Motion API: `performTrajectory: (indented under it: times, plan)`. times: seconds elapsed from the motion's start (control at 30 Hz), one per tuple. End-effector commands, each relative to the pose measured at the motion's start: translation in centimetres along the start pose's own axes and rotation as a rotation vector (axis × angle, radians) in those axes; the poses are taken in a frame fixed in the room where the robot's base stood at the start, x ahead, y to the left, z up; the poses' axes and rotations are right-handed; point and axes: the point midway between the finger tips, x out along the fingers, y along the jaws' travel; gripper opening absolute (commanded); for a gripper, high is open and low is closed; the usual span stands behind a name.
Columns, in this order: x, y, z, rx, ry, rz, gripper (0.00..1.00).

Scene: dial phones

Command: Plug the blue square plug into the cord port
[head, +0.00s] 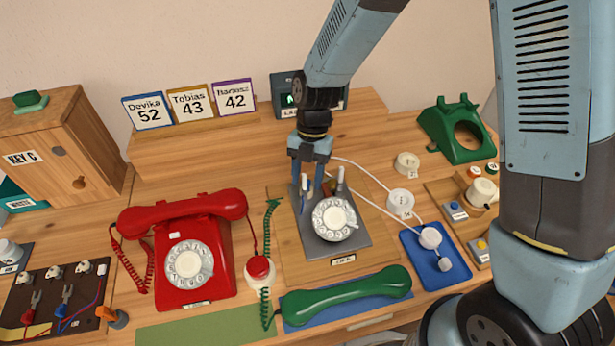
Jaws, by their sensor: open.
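My gripper (309,178) is open and points down at the back of the grey dial phone (345,249), close to its cradle posts. Whether it touches anything there is unclear. A white cord (375,180) runs from behind the grey phone to the right, past a round white piece (400,202), to a blue tray (413,262). On the tray are a round white piece (430,238) and a small pale square piece (445,293). I cannot clearly make out a blue square plug or a cord port. A blue-handled piece (62,311) lies on the dark board at left.
A red phone (194,262) stands left of the grey one. A green handset (345,298) lies in front. A green phone (458,129) stands at back right. A wooden cabinet (62,145) is at left. Bare wood (220,150) shows behind the red phone.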

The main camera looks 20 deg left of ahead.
Motion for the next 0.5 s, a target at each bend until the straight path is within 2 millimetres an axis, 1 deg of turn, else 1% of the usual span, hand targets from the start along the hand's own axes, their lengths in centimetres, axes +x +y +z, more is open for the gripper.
performTrajectory:
  times: [0.17,0.5]
  plan:
    - [-2.7,0.0,0.1,0.000,-0.003,0.004,0.48]
    - [-9.3,0.0,0.1,0.000,-0.003,0.004,0.48]
